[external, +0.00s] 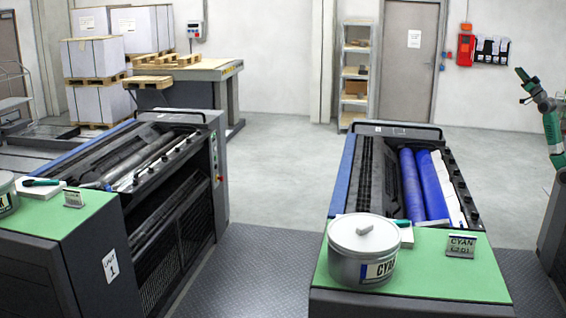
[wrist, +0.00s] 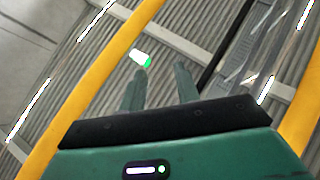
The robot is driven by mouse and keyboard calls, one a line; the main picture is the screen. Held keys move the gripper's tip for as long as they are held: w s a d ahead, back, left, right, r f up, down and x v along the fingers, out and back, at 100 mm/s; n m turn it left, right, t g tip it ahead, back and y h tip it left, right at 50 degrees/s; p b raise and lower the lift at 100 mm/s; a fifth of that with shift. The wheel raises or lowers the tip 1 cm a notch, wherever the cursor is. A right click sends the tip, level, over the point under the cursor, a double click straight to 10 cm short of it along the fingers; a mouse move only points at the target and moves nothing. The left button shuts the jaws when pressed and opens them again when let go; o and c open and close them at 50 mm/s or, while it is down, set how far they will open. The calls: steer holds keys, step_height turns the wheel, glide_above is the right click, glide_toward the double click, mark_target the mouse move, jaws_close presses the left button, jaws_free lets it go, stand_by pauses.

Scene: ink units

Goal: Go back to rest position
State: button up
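My gripper (wrist: 160,71) shows in the wrist view with its two green-grey fingers apart and nothing between them. In the external view my green arm stands at the right edge, raised, with my gripper (external: 522,87) at its upper end, clear of the press units. The right ink unit with blue rollers (external: 433,184) and the left ink unit with dark rollers (external: 146,165) stand apart from my gripper. A grey lidded can marked CYAN (external: 363,252) sits on the green top of the right unit.
The wrist view shows a ribbed surface with yellow bars (wrist: 112,55) and a small white-green light (wrist: 140,58). A door (external: 408,65), a shelf rack (external: 357,70) and pallets with boxes (external: 100,95) stand at the back. The aisle floor (external: 280,170) is clear.

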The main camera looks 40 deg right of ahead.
steer(key=s+a+r+n+y, duration=0.1)
steer(key=s+a+r+y, duration=0.1)
steer(key=s, duration=0.6)
step_height(320, 180, up, 20)
steer(key=p, duration=2)
steer(key=shift+g+y, duration=0.3)
steer(key=shift+g, duration=0.1)
